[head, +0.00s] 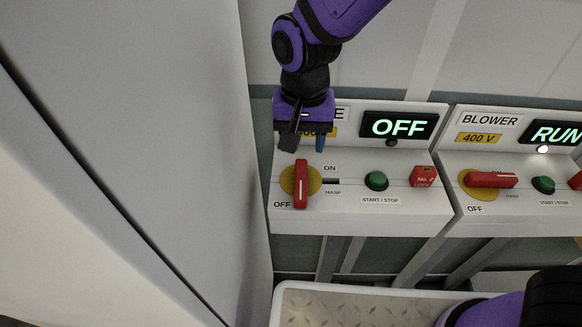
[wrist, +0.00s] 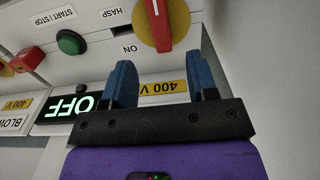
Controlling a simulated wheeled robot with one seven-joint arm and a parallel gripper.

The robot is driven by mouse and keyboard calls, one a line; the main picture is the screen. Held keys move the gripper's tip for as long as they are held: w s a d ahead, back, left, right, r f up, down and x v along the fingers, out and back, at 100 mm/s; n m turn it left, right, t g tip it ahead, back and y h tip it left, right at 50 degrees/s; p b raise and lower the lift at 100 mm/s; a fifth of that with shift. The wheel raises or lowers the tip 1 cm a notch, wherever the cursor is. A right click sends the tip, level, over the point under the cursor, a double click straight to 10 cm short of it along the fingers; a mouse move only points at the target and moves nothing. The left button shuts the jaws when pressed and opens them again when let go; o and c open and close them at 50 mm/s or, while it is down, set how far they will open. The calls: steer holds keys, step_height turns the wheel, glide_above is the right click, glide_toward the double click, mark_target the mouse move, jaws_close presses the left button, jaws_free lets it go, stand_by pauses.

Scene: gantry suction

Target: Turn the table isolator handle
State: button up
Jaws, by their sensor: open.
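The table isolator handle (head: 301,184) is a red bar on a yellow disc on the left panel. It stands upright in the head view, pointing toward OFF. In the wrist view the red handle (wrist: 157,22) shows at the top, just beyond the fingertips. My gripper (head: 305,141) is open and empty, above and behind the handle. The fingers look apart from the handle. The panel's display (head: 399,126) reads OFF.
A tall grey wall (head: 150,130) stands close on the left.

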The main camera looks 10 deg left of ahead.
mark_target(301, 175)
step_height(301, 175, down, 10)
steer(key=shift+r, duration=0.1)
stand_by(0.4)
jaws_close()
